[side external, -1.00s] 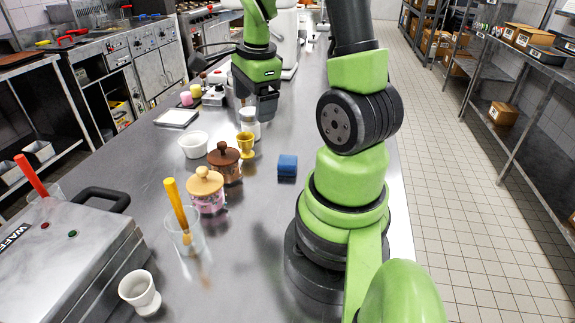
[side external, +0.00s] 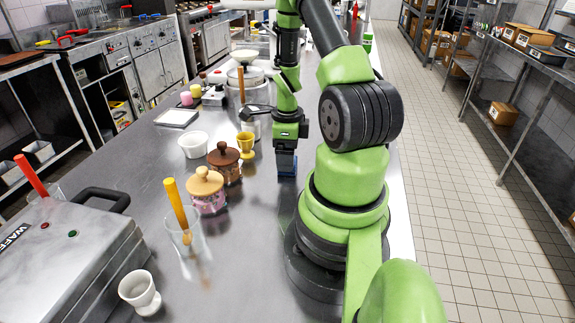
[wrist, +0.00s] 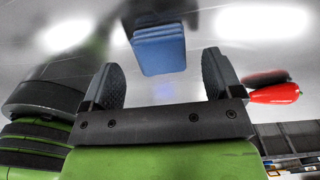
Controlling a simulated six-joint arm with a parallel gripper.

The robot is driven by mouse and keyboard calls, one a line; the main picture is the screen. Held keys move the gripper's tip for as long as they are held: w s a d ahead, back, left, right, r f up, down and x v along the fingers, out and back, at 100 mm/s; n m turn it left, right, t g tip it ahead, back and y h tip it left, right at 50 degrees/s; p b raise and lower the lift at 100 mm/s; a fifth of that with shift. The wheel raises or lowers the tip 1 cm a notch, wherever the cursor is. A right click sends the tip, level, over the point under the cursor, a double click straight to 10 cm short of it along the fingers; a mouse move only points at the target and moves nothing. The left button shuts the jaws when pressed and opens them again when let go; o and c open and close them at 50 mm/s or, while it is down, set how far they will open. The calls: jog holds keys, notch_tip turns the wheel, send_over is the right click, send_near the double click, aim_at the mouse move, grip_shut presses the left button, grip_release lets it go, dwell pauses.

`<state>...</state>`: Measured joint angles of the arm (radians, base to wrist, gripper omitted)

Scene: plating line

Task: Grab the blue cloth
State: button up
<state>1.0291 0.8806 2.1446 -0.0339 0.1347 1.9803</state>
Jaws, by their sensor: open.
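The blue cloth (side external: 286,168) is a small folded block on the steel counter, and its upper part is hidden behind my gripper in the side view. In the wrist view the cloth (wrist: 160,50) shows its stacked layers, beyond and between the two fingers. My gripper (side external: 286,152) points down right over the cloth. In the wrist view my gripper (wrist: 163,66) has its fingers spread wide, with nothing held between them. Whether the fingertips are level with the cloth's sides cannot be told.
To the cloth's left stand a yellow egg cup (side external: 245,144), a brown lidded jar (side external: 224,165) and a pink jar with a wooden lid (side external: 207,193). A white bowl (side external: 193,144) is farther left. A red glossy object (wrist: 274,94) lies to the right in the wrist view.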

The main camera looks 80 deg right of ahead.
jog(key=shift+f, duration=1.55)
jog(key=c, duration=1)
jog(key=shift+r, duration=0.15)
